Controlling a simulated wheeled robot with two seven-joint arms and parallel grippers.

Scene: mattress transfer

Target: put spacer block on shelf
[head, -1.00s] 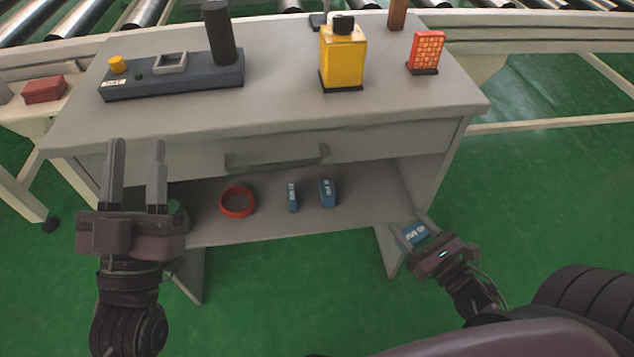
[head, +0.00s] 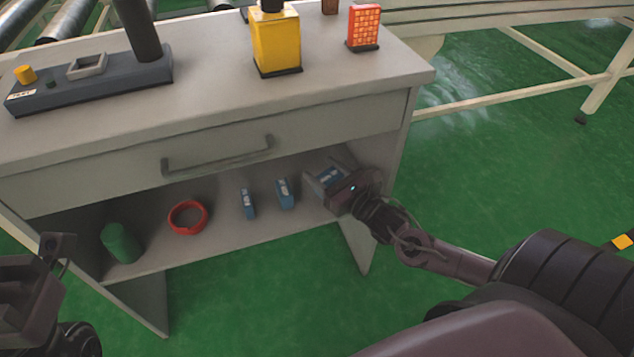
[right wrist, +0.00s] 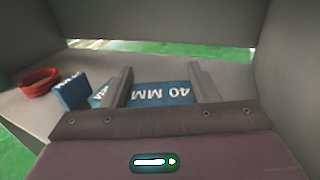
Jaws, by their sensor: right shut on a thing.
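A blue spacer block marked "40 MM" (right wrist: 160,95) is between the fingers of my right gripper (right wrist: 162,88), which is shut on it. In the head view the right gripper (head: 326,176) reaches into the right end of the open shelf (head: 235,225) under the drawer, with the held block (head: 329,174) in its jaws. Two other blue blocks stand on the shelf to its left, a thin one (head: 248,203) and a thicker one (head: 285,193). I cannot tell whether the held block touches the shelf. My left gripper (head: 55,245) is partly cut off at the lower left.
A red ring (head: 188,217) and a green cylinder (head: 121,243) stand on the shelf further left. The drawer with its handle (head: 217,160) is above. The right side panel bounds the shelf.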

